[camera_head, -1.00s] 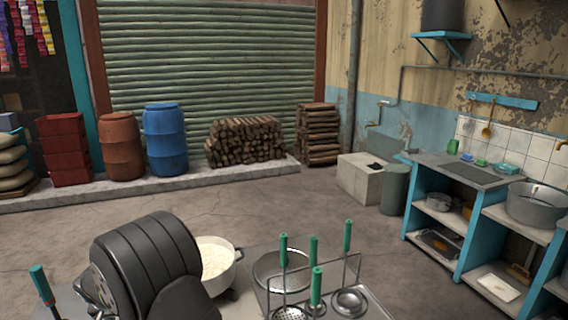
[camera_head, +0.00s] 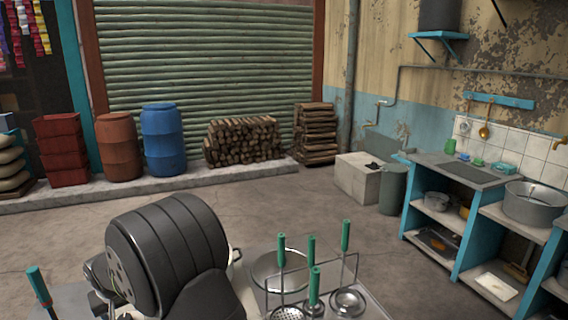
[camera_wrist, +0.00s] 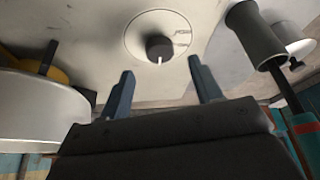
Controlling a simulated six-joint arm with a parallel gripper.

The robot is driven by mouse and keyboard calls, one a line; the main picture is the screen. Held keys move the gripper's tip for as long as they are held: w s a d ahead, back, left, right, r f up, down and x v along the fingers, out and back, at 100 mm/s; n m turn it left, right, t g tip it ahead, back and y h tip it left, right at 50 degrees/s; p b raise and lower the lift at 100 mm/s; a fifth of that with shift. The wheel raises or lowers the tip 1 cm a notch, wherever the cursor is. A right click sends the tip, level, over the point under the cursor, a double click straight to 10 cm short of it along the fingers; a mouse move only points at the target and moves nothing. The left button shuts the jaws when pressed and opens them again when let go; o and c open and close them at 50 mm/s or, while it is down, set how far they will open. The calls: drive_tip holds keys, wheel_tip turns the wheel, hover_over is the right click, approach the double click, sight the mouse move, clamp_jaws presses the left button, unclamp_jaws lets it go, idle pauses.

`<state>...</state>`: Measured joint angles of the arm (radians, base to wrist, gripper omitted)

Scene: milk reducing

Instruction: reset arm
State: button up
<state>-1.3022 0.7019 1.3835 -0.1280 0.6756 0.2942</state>
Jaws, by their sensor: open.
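My gripper (camera_wrist: 160,66) is open and empty in the wrist view, its two blue-grey fingers apart. Beyond the fingertips is a dark control knob (camera_wrist: 160,49) on a round pale dial, set in a light metal surface; I cannot tell how far off it is. A large pale pot-like vessel (camera_wrist: 40,112) fills the left of the wrist view. In the head view, my black arm covers the lower left and hides my gripper. It also hides nearly all of the white pot (camera_head: 237,256), leaving a bit of its right edge and handle.
A metal basin (camera_head: 272,270) and a rack of green-handled ladles (camera_head: 313,262) stand right of my arm. Another green handle (camera_head: 40,285) rises at far left. A grey cylinder (camera_wrist: 255,35) and dark rod are close on the wrist view's right. Open floor lies beyond.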

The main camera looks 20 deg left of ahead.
drive_tip(key=shift+v, duration=2)
